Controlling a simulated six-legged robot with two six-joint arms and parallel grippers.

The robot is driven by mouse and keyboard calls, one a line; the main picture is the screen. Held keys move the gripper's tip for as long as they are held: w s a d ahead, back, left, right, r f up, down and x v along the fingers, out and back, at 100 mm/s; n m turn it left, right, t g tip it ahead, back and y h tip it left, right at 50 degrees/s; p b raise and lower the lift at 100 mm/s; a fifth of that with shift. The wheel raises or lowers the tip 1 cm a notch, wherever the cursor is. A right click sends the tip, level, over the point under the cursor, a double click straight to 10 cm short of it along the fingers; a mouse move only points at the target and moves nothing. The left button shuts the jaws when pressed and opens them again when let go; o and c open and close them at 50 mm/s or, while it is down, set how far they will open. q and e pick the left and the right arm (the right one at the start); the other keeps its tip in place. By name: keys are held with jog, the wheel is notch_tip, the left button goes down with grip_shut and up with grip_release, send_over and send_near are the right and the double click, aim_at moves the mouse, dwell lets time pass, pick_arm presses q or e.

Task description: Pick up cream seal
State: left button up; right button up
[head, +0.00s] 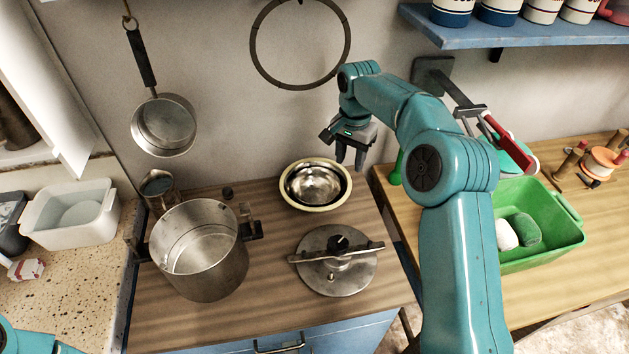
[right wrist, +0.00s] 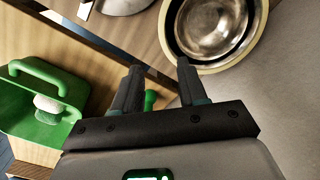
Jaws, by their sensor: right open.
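A cream ring (head: 338,205), which I take for the cream seal, runs around a shiny metal bowl (head: 315,184) on the wooden counter by the wall. In the right wrist view the cream ring (right wrist: 257,48) is partly cut off at the top right, with a dark band between it and the bowl. I cannot tell whether it is loose or part of a bowl. My right gripper (head: 349,160) is open and empty, above and to the right of the ring. Its fingers (right wrist: 158,70) point toward the bowl area in the wrist view. My left gripper is out of view.
A steel pot (head: 200,255) and a round lid with a crossbar (head: 336,262) stand on the counter. A dark ring (head: 256,60) and a pan (head: 163,125) hang on the wall. A green tub (head: 560,245) is at the right. A gap separates the two counters.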

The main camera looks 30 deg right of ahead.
send_over(342, 198)
jog(key=f, duration=0.4)
jog(key=d+f, duration=0.1)
jog(key=f, duration=0.2)
jog(key=shift+s+p, duration=0.1)
jog(key=shift+p, duration=0.2)
jog(key=f, duration=0.1)
jog(key=f+p, duration=0.1)
jog(key=f, duration=0.1)
jog(key=a+f+p, duration=0.1)
jog(key=f, duration=0.1)
jog(key=shift+d+f, duration=0.1)
jog(key=shift+f, duration=0.25)
jog(key=shift+f, duration=0.1)
jog(key=shift+b, duration=0.35)
jog(key=shift+f, duration=0.2)
